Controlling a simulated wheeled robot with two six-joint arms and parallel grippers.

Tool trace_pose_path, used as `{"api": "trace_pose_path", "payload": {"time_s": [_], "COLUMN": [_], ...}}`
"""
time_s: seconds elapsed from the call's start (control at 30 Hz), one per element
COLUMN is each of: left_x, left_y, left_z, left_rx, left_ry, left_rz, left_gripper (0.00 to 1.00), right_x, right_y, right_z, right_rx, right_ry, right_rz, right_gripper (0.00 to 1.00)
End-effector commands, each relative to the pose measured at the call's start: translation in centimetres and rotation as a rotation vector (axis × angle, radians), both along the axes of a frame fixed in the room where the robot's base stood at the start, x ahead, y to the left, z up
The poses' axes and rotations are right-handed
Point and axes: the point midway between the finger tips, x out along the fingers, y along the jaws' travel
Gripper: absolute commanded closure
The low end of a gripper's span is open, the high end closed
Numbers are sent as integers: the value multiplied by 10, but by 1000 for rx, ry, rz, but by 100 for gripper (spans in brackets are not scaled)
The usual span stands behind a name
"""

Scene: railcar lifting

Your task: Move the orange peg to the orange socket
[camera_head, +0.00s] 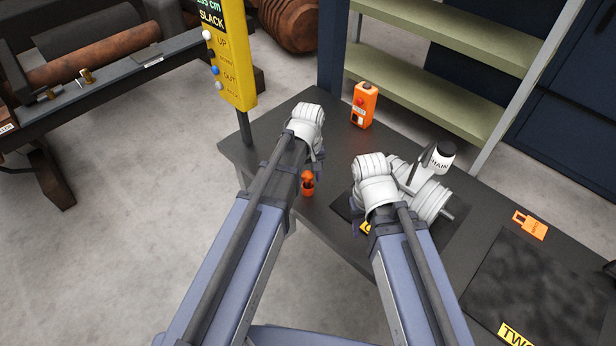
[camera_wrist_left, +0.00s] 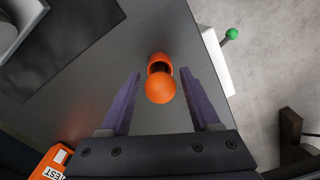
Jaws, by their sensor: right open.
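A small orange piece (camera_head: 307,188) stands near the left edge of the dark table. In the left wrist view it shows as a round orange knob (camera_wrist_left: 160,89) with an orange cylinder (camera_wrist_left: 159,60) behind it and a dark gap between. I cannot tell whether this is the peg, the socket or both together. My left gripper (camera_wrist_left: 160,74) is open, one purple finger on each side of the knob, apart from it. In the head view the left gripper (camera_head: 316,168) is partly hidden by its arm. My right gripper (camera_head: 360,222) is open, mostly hidden, over a dark mat.
An orange control box (camera_head: 363,105) stands at the back of the table. An orange tag (camera_head: 530,225) lies on the right. A yellow panel (camera_head: 229,55) rises at the left corner.

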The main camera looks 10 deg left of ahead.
Motion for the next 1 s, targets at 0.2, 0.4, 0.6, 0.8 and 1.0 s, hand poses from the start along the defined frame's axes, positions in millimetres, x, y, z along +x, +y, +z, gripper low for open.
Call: {"api": "trace_pose_path", "payload": {"time_s": [0.2, 0.4, 0.6, 0.8, 1.0], "left_x": [0, 0, 0, 0, 0], "left_y": [0, 0, 0, 0, 0], "left_z": [0, 2, 15, 41, 72], "left_rx": [0, 0, 0, 0, 0], "left_ry": [0, 0, 0, 0, 0], "left_rz": [0, 0, 0, 0, 0], "left_gripper": [27, 27, 27, 27, 27], "right_x": [0, 0, 0, 0, 0], "right_y": [0, 0, 0, 0, 0], "right_z": [0, 2, 15, 41, 72], "right_rx": [0, 0, 0, 0, 0], "right_ry": [0, 0, 0, 0, 0], "right_rz": [0, 0, 0, 0, 0], "right_gripper": [50, 50, 50, 50, 50]}}
